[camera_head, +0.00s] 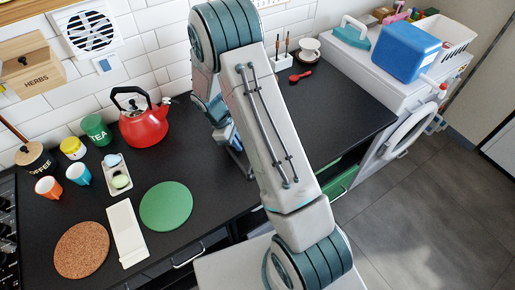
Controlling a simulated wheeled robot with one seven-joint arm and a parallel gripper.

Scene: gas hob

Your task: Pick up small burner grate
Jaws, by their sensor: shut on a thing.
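My gripper (238,155) hangs low over the black counter, mostly hidden behind my own arm. It is shut on a dark, thin-barred thing that looks like the small burner grate, but the arm and the dark counter behind hide most of its shape. I cannot tell whether it touches the counter. The gas hob (8,232) shows only as a dark strip with knobs at the left edge; its burners are out of view.
A red kettle (143,127), a green round mat (166,206), a cork mat (82,250) and a white board (126,233) lie left of my gripper. A red spoon (300,76) lies at the back right. The counter (345,105) right of my arm is mostly clear.

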